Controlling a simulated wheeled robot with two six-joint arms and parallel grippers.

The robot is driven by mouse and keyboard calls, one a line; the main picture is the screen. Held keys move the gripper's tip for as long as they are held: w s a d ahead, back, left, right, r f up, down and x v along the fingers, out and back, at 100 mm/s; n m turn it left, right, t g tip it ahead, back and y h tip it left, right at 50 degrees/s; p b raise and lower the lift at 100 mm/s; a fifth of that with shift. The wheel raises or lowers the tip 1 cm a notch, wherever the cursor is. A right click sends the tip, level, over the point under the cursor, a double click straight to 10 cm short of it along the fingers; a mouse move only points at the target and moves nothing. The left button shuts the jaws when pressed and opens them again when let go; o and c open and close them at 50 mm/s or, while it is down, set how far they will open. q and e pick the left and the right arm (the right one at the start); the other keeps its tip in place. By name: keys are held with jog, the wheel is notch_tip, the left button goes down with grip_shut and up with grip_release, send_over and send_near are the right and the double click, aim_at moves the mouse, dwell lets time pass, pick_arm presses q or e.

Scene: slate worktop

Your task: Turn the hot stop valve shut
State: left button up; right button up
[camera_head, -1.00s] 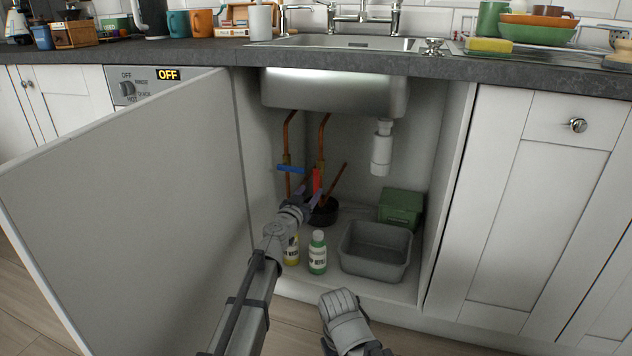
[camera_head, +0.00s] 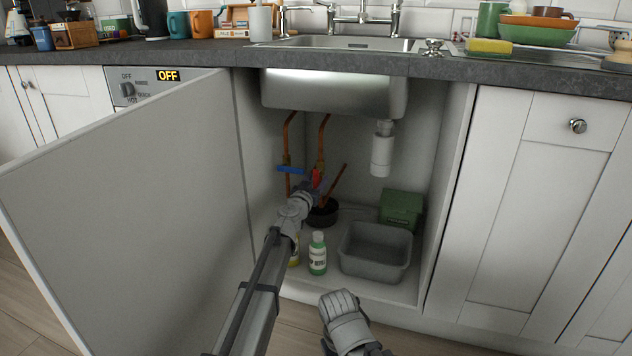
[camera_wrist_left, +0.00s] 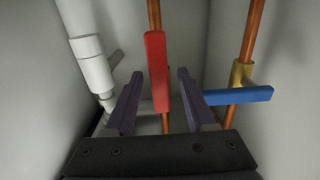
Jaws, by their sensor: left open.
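The red lever (camera_head: 317,177) sits on the right copper pipe inside the open sink cabinet. In the left wrist view the red lever (camera_wrist_left: 157,70) runs lengthwise along its pipe. My left gripper (camera_head: 318,187) is at this lever, and its lower part is partly hidden behind the gripper. In the left wrist view my left gripper (camera_wrist_left: 160,74) is open, with one purple finger on each side of the red lever and visible gaps. The blue lever (camera_head: 290,169) lies across the left pipe; it also shows in the left wrist view (camera_wrist_left: 238,96).
A white drain trap (camera_head: 382,150) hangs right of the pipes. The open door (camera_head: 130,210) borders the left.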

pick_arm(q)
grip_shut()
dwell(0.4)
dwell(1.0)
